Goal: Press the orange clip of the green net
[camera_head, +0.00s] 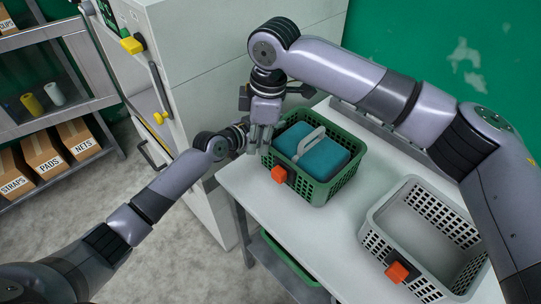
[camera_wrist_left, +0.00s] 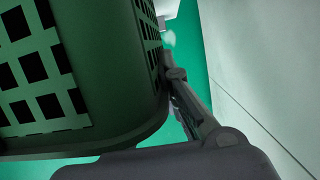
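The green net, a green basket (camera_head: 322,190), stands on the white table with a teal block (camera_head: 318,155) inside it. Its orange clip (camera_head: 279,174) sticks out from the near left side and looks uncovered. My left gripper (camera_head: 244,128) is at the basket's far left corner, partly hidden by my right wrist. In the left wrist view the basket's wall (camera_wrist_left: 110,85) is very close, and one dark finger lies along its right side; the other finger is hidden. My right gripper (camera_head: 262,139) points down beside the basket's left end; its fingers look apart, with nothing seen between them.
A grey basket (camera_head: 423,235) with its own orange clip (camera_head: 398,271) stands at the table's right. A white cabinet (camera_head: 205,65) rises behind my grippers. Shelves with boxes (camera_head: 43,153) are at the far left. The table's left part before the green basket is bare.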

